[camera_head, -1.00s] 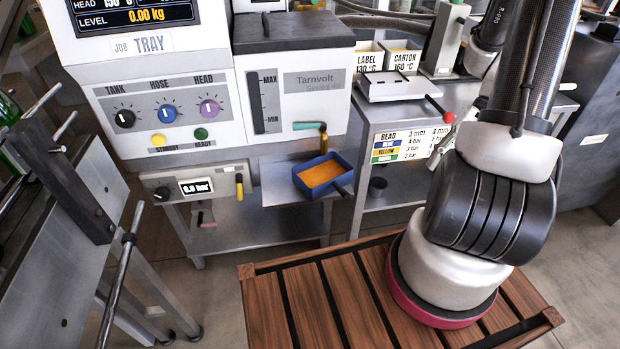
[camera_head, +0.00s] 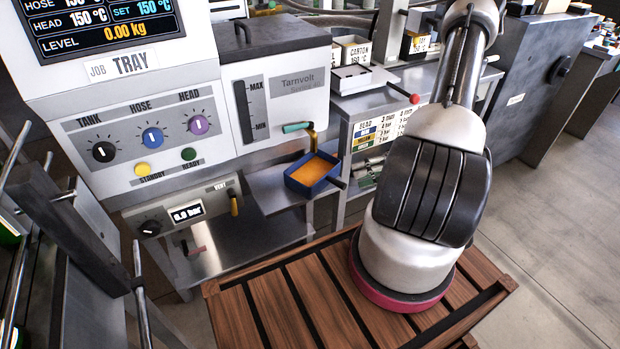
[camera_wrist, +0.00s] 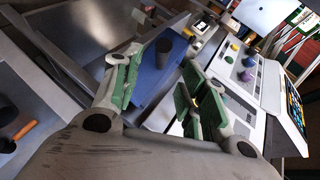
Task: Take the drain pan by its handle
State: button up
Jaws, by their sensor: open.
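The drain pan (camera_head: 292,183) is a small blue tray with an orange fill. It rests on a grey shelf below the machine's nozzle. Its short dark handle (camera_head: 337,182) points right, towards my arm. In the wrist view, a blue surface (camera_wrist: 150,88) that looks like the pan lies beyond my fingers, with a dark round stub (camera_wrist: 163,50) that may be the handle. My gripper (camera_wrist: 162,76) is open, with green-padded fingers apart and nothing clearly held between them. I cannot tell its distance from the pan. The gripper is not visible in the head view.
The Tarnvolt machine (camera_head: 285,95) stands over the pan, with the nozzle and its teal lever (camera_head: 297,127) just above. A side bench with a white scale-like unit (camera_head: 362,78) stands to the right. A slatted wooden platform (camera_head: 290,290) lies in front. Open floor shows at right.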

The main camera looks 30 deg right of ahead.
aim_at(322, 178)
jog(key=w+a+f, duration=0.1)
jog(key=a, duration=0.1)
jog(key=w+a+f+n, duration=0.1)
jog(key=a, duration=0.1)
jog(key=w+a+n, duration=0.1)
jog(key=a, duration=0.1)
jog(key=shift+w+a+f, duration=0.2)
jog(key=shift+f, duration=0.2)
grip_shut()
